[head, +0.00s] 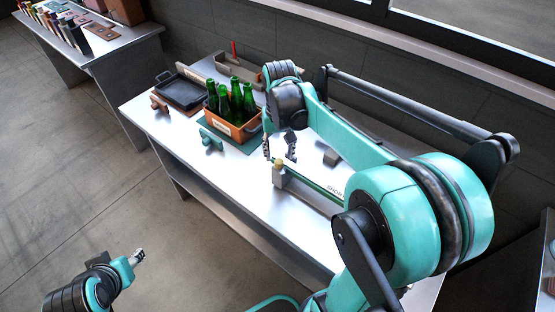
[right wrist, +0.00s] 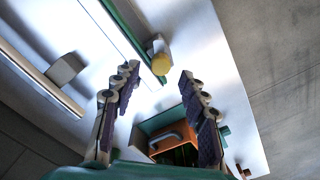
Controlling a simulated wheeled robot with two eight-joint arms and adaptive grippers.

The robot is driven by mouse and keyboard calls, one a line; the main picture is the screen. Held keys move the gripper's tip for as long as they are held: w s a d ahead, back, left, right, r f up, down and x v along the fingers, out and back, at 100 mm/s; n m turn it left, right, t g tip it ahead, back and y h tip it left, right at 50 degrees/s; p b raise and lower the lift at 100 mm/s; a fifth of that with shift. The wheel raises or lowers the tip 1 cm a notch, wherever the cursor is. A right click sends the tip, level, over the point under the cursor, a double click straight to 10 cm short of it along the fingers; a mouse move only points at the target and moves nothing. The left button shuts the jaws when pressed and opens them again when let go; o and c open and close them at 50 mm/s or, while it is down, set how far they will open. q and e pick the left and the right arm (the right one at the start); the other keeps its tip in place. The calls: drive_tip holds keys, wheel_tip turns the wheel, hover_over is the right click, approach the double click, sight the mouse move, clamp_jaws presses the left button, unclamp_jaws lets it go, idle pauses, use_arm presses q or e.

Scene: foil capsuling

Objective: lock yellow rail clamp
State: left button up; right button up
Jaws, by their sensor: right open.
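The yellow rail clamp (head: 279,163) sits at the near left end of a rail (head: 310,188) with a green strip on the steel table. In the right wrist view the yellow clamp (right wrist: 158,64) shows just beyond and between my fingertips, at the rail's end. My right gripper (head: 279,146) is open and empty above the clamp; its two fingers stand apart in the right wrist view (right wrist: 158,80). I see no contact with the clamp. My left gripper (head: 138,257) is away from the table at the lower left, too small to tell its opening.
An orange crate (head: 246,135) of green bottles (head: 236,98) stands left of the rail. Beside it is a black tray (head: 182,90). A grey block (head: 331,157) lies behind the rail. The table front (head: 235,187) is clear. A second table (head: 95,48) stands at the far left.

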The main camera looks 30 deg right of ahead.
sight(279, 161)
drive_tip(key=shift+f+b, duration=0.55)
drive_tip(key=shift+f, duration=1.3)
drive_tip(key=shift+c, duration=0.3)
clamp_jaws()
